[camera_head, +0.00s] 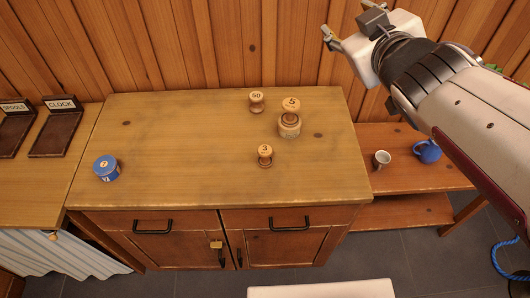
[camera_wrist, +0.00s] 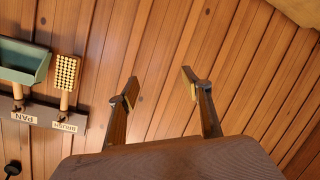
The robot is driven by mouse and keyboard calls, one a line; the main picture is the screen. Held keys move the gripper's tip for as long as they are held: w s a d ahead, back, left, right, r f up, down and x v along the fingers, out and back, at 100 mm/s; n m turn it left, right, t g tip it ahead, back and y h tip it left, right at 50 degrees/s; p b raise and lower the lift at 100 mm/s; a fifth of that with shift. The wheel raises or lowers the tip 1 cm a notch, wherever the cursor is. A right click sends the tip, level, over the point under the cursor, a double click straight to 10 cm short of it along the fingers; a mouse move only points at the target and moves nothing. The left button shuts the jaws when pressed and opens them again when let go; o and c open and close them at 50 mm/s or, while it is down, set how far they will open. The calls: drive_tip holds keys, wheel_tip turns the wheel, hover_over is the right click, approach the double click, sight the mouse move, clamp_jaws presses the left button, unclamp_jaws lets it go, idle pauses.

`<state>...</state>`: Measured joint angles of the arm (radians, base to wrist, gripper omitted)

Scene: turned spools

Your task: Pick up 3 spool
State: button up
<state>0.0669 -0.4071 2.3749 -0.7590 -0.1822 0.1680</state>
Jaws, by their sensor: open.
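The spool marked 3 (camera_head: 265,154) stands upright on the wooden cabinet top, right of the middle and toward the front in the head view. A spool marked 50 (camera_head: 256,101) stands behind it. A larger spool marked 5 (camera_head: 290,108) stands behind and to the right, on a round wooden piece (camera_head: 289,126). My gripper (camera_head: 344,32) is raised at the upper right, well above and away from the spools. In the wrist view my gripper (camera_wrist: 160,88) has its two fingers apart with nothing between them. No spool shows in the wrist view.
A blue tin (camera_head: 107,168) stands at the cabinet top's left. A white cup (camera_head: 382,160) and a blue mug (camera_head: 427,151) stand on the right shelf. Trays labelled SPOOLS (camera_head: 15,130) and CLOCK (camera_head: 56,134) lie at left. The wrist view shows a hanging brush (camera_wrist: 66,78) and pan (camera_wrist: 24,62).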

drive_tip(key=w+a+f+n+g+y, duration=0.1)
drive_tip(key=w+a+f+n+y, duration=0.3)
drive_tip(key=w+a+n, duration=0.15)
drive_tip(key=n+g+y, duration=0.2)
drive_tip(key=g+y, duration=0.6)
drive_tip(key=g, duration=0.2)
approach(266, 150)
drive_tip(key=x, duration=0.2)
drive_tip(key=shift+w+a+f, duration=0.1)
drive_tip(key=shift+w+a, duration=0.05)
drive_tip(key=shift+a, duration=0.1)
drive_tip(key=shift+a, duration=0.1)
drive_tip(key=shift+x, duration=1.2)
drive_tip(key=shift+a, duration=0.1)
drive_tip(key=shift+x, duration=2.5)
